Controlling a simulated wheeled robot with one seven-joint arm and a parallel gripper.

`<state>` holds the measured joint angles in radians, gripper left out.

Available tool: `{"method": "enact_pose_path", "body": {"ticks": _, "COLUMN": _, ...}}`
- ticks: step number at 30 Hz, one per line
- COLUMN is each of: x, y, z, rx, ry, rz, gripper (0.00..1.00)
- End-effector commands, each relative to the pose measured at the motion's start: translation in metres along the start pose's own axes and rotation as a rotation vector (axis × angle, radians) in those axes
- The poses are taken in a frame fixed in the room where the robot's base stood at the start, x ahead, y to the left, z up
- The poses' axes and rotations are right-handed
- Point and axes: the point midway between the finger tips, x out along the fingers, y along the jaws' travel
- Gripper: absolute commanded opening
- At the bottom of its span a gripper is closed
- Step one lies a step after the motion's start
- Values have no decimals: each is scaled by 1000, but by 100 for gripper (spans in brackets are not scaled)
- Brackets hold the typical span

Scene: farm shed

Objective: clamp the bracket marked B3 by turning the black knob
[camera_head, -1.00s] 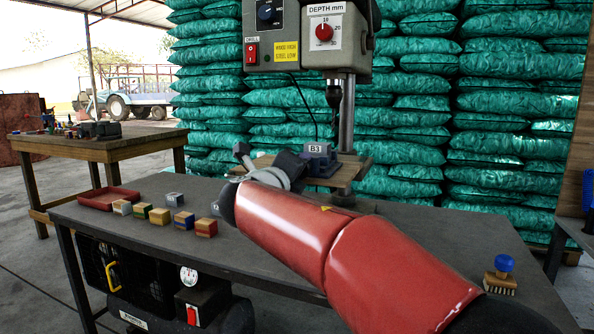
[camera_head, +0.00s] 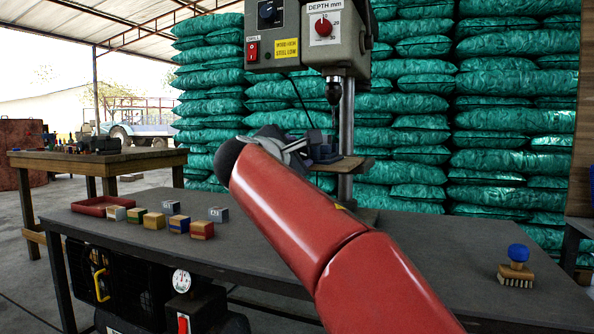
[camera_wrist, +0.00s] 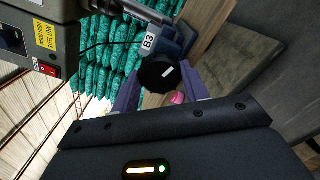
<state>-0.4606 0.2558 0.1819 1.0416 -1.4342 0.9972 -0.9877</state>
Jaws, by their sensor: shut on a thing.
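The black knob (camera_wrist: 158,74) with a white mark is in the wrist view, between my gripper's two purple fingers. My gripper (camera_wrist: 160,80) is shut on it. Just beyond the knob is the blue-grey bracket (camera_wrist: 167,42) with the white B3 label (camera_wrist: 149,41). In the head view my gripper (camera_head: 297,146) is at the drill press table, next to the dark blue-grey block (camera_head: 323,152) there. My arm hides the knob and the B3 label in that view. The wrist view does not show how tightly the bracket is held.
The drill press head (camera_head: 305,35) and its chuck (camera_head: 333,90) hang above and close. Several small blocks (camera_head: 179,224) and a red tray (camera_head: 105,205) are on the bench's left. A blue-handled brush (camera_head: 517,265) is at the right. The bench's front middle is clear.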

Motion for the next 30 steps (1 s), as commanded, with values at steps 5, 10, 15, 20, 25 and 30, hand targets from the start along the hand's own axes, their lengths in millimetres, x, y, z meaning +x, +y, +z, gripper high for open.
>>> {"method": "enact_pose_path", "body": {"ticks": 5, "x": 0, "y": -4, "z": -4, "rx": 363, "ry": 1, "rz": 0, "gripper": 15}}
{"method": "enact_pose_path", "body": {"ticks": 10, "x": 0, "y": -2, "z": -2, "rx": 612, "ry": -1, "rz": -1, "gripper": 15}}
{"method": "enact_pose_path", "body": {"ticks": 15, "x": 0, "y": -1, "z": -1, "rx": 661, "ry": 0, "rz": -3, "gripper": 15}}
{"method": "enact_pose_path", "body": {"ticks": 20, "x": 0, "y": -1, "z": -1, "rx": 658, "ry": 0, "rz": -3, "gripper": 48}}
{"method": "enact_pose_path", "body": {"ticks": 25, "x": 0, "y": 0, "z": 0, "rx": 657, "ry": 0, "rz": -2, "gripper": 65}}
{"method": "enact_pose_path", "body": {"ticks": 30, "x": 0, "y": 0, "z": 0, "rx": 657, "ry": 0, "rz": -1, "gripper": 65}}
